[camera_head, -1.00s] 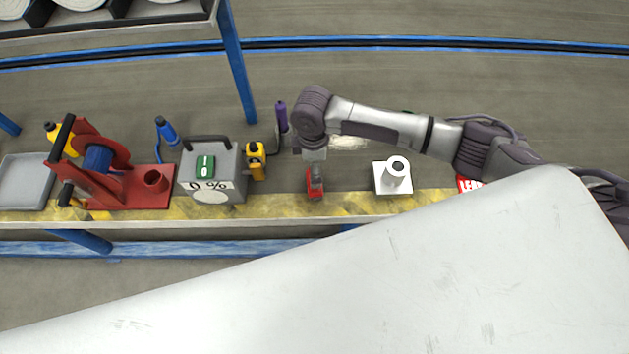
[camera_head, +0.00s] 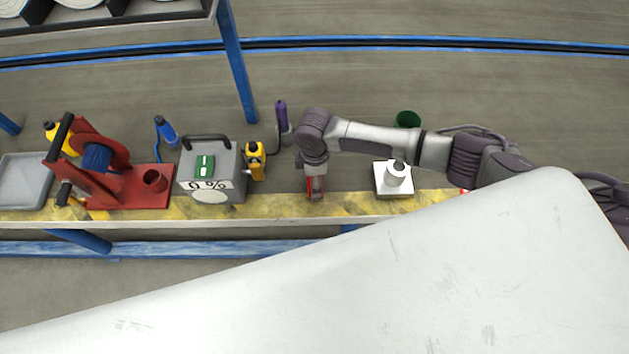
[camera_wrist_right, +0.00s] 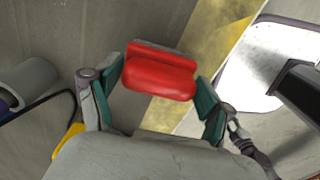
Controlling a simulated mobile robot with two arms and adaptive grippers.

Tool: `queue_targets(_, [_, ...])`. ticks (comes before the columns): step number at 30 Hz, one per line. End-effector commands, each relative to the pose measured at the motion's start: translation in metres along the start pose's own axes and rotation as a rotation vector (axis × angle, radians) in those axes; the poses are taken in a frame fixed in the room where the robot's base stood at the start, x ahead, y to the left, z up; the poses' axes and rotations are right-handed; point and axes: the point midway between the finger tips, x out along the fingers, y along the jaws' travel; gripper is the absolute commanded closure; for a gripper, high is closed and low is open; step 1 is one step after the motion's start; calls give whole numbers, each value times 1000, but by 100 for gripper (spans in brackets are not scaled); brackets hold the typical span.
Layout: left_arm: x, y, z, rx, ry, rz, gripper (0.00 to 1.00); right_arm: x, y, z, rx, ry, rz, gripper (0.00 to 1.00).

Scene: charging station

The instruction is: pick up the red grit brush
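The red grit brush (camera_head: 310,186) is on the yellow-edged bench, mostly hidden under my right gripper (camera_head: 315,184) in the head view. In the right wrist view the brush (camera_wrist_right: 160,72) is a red block with a dark strip along its far edge. My right gripper (camera_wrist_right: 156,92) is open, with one teal-padded finger on each side of the brush. My left gripper is not in view.
The grey charger box (camera_head: 213,170) stands left of the brush, with a yellow connector (camera_head: 256,161) and purple-handled tool (camera_head: 282,117) nearby. A white plate (camera_head: 394,192) carrying a white cylinder is to the right. A red reel (camera_head: 120,190) stands farther left.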

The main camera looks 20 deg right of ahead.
Motion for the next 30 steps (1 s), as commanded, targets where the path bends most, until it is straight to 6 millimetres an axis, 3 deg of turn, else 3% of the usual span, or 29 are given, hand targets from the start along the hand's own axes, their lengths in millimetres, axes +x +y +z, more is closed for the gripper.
queue_targets(1, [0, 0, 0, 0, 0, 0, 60, 0, 0, 0, 0, 0, 0, 35])
queue_targets(6, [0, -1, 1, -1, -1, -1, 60, 0, 0, 0, 0, 0, 0, 62])
queue_targets(17, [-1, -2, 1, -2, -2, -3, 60, -6, 0, 0, 1, 0, 0, 62])
queue_targets(24, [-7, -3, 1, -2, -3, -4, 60, -45, 1, 0, 0, 2, 3, 62])
queue_targets(30, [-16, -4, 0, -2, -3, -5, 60, -70, -37, 28, 0, -1, -1, 62])
